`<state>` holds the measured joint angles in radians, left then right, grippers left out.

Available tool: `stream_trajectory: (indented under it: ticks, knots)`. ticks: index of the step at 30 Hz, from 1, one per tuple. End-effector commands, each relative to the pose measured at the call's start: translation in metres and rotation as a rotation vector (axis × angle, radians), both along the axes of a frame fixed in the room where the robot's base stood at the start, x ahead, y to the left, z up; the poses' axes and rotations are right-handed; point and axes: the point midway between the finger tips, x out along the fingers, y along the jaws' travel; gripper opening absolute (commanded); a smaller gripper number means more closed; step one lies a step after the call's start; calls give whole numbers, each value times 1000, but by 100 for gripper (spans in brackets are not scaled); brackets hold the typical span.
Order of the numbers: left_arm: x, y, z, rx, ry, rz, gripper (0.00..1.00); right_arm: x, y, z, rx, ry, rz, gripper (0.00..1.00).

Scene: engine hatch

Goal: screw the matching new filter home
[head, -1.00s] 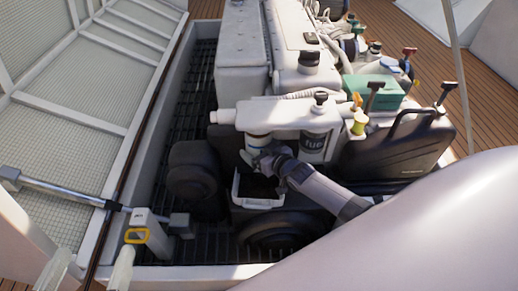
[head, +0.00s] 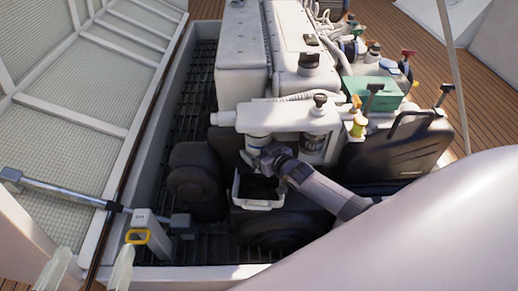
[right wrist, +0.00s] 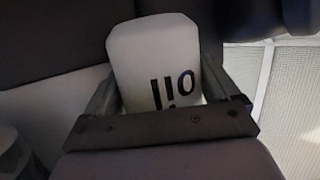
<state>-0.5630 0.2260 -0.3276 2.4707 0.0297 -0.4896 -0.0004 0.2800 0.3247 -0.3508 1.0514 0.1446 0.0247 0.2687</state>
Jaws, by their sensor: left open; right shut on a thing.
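A white filter (head: 257,143) is under the left part of the white filter housing (head: 270,113), upright, beside a filter marked "fuel" (head: 313,146). I cannot tell whether its top touches the housing. My right gripper (head: 267,156) is shut on it from below and the right. In the right wrist view the filter (right wrist: 155,65) is white with black "oil" lettering, upside down in the picture, between both fingers (right wrist: 160,100). My left gripper (head: 96,254) is open and empty at the lower left, its two pale fingers wide apart.
A white-rimmed tray (head: 258,204) with a dark inside is just below the filter. A dark round part (head: 195,190) stands left of it. A black canister (head: 405,148) and a green box (head: 370,92) are at the right. The raised hatch (head: 75,110) is at the left.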

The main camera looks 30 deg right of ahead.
Motion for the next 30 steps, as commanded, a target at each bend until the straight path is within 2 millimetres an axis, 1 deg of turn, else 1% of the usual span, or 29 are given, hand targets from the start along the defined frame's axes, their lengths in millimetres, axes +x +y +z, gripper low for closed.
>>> stream_trajectory:
  ticks: [1, 17, 30]
  knots:
    - [0, 0, 2, 0, 0, 0, 100, 1, 0, 4, 1, -5, 1, 52]
    - [0, 0, 2, 1, 0, -1, 100, 1, 0, 4, 1, -5, 1, 52]
    - [0, 0, 9, 1, 0, -1, 100, 1, 0, 10, 1, -5, 1, 52]
